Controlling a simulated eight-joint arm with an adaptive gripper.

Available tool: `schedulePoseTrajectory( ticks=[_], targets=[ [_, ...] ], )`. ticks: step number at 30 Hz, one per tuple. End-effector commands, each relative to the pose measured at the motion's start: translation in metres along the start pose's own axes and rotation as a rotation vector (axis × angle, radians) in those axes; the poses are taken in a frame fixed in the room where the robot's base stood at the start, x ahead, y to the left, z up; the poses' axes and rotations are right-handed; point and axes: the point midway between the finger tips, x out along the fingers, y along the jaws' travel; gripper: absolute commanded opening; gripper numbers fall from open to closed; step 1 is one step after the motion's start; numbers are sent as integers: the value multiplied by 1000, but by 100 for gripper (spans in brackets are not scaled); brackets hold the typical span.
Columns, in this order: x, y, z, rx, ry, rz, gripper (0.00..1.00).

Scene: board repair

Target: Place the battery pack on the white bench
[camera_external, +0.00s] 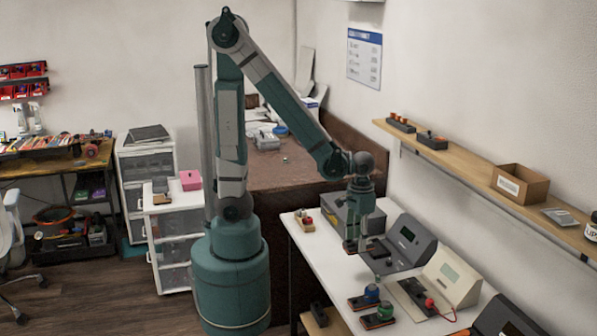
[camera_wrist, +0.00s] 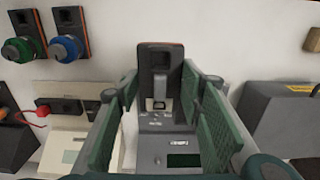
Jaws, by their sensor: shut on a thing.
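The battery pack appears to be the dark block with orange edges (camera_wrist: 160,60) between my fingertips in the wrist view. My gripper (camera_external: 352,243), with its green fingers (camera_wrist: 160,88) on either side of the block, is shut on it. In the external view my gripper points down over the white bench (camera_external: 330,262), just left of a grey instrument. The block is too small there to make out clearly, and I cannot tell whether it touches the bench. The bench also shows as a pale surface in the wrist view (camera_wrist: 225,35).
A grey instrument (camera_external: 408,238) and a cream meter (camera_external: 447,275) with a red lead stand on the bench. Blocks with a blue knob (camera_external: 371,292) and a green knob (camera_external: 384,310) lie nearer. A grey box (camera_external: 340,212) stands behind my gripper. A shelf (camera_external: 470,172) runs along the wall.

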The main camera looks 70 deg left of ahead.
Motion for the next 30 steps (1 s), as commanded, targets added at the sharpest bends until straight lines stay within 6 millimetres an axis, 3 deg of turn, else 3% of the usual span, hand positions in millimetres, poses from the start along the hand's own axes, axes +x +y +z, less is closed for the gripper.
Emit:
schedulePoseTrajectory(
  ticks=[5, 18, 30],
  targets=[
    [7, 0, -1, 0, 0, 0, 15],
    [53, 0, -1, 0, 0, 0, 15],
    [58, 0, 0, 0, 0, 0, 15]
  ],
)
